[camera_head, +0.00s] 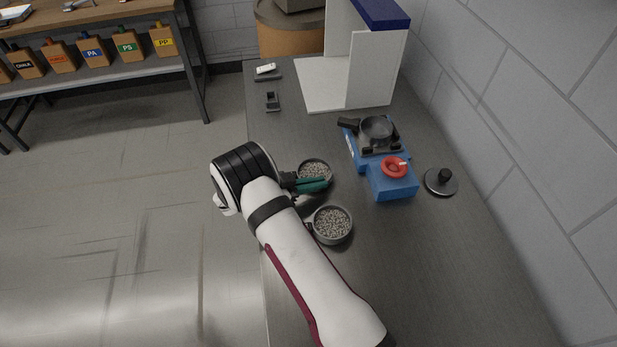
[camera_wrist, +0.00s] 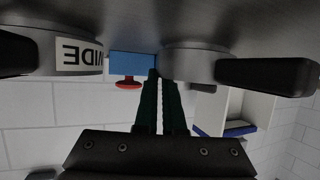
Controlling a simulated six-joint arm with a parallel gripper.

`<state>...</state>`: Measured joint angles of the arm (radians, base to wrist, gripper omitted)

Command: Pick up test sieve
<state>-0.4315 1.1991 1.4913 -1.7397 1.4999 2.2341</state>
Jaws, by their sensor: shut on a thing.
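Two round grey metal pans, which look like test sieves, stand on the bench filled with pale pellets. The far sieve (camera_head: 315,168) is in the head view beyond the near sieve (camera_head: 333,225). My gripper (camera_head: 325,184) has green fingers and reaches across the near side of the far sieve. In the wrist view, which is upside down, the far sieve (camera_wrist: 195,62) with its black handle is at right. The near sieve (camera_wrist: 70,45), labelled WIDE, is at left. My gripper (camera_wrist: 159,75) is shut with its fingertips at the far sieve's rim; the grip itself is partly hidden.
A blue device (camera_head: 396,187) with a red knob and a dark pan stands right of the sieves. A round black-knobbed lid (camera_head: 441,181) lies beside it. A white stand (camera_head: 375,75) is at the back. A grey wall (camera_head: 540,130) bounds the right.

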